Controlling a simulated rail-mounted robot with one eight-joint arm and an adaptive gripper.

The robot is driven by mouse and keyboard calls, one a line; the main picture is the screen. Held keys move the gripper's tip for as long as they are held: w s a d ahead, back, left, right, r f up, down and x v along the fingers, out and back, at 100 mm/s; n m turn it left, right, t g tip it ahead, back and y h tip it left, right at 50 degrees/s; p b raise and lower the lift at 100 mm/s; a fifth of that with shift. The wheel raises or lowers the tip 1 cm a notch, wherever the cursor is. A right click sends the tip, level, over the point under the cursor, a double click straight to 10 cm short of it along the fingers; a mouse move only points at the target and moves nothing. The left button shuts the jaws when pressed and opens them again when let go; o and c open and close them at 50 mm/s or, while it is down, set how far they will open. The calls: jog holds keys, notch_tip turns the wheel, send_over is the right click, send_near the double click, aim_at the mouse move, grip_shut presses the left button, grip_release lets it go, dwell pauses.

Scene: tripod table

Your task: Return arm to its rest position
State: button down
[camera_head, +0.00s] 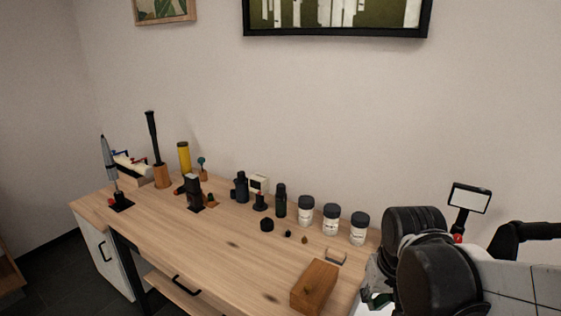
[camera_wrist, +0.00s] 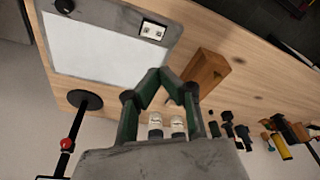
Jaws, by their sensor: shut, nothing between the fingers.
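My arm (camera_head: 432,270) is at the lower right of the head view, its dark rounded links over the right end of the wooden table (camera_head: 225,262). In the wrist view my gripper (camera_wrist: 161,71) is shut and empty, its green and dark fingers meeting at the tips. It is above the table, between a white-topped grey panel (camera_wrist: 100,52) and a wooden block (camera_wrist: 206,70). In the head view the arm links hide most of the gripper.
The wooden block (camera_head: 314,287) lies near the table's front right. Several white jars with black lids (camera_head: 331,219) stand at the back, close to my arm. Dark bottles (camera_head: 280,201) and a yellow cylinder (camera_head: 184,157) stand farther left. The table's middle front is mostly clear.

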jog(key=s+r+t, duration=0.4)
jog(key=s+r, duration=0.2)
jog(key=r, duration=0.2)
jog(key=shift+s+t, duration=0.15)
jog(key=shift+t, duration=0.15)
jog(key=shift+r, duration=0.1)
dwell(0.9)
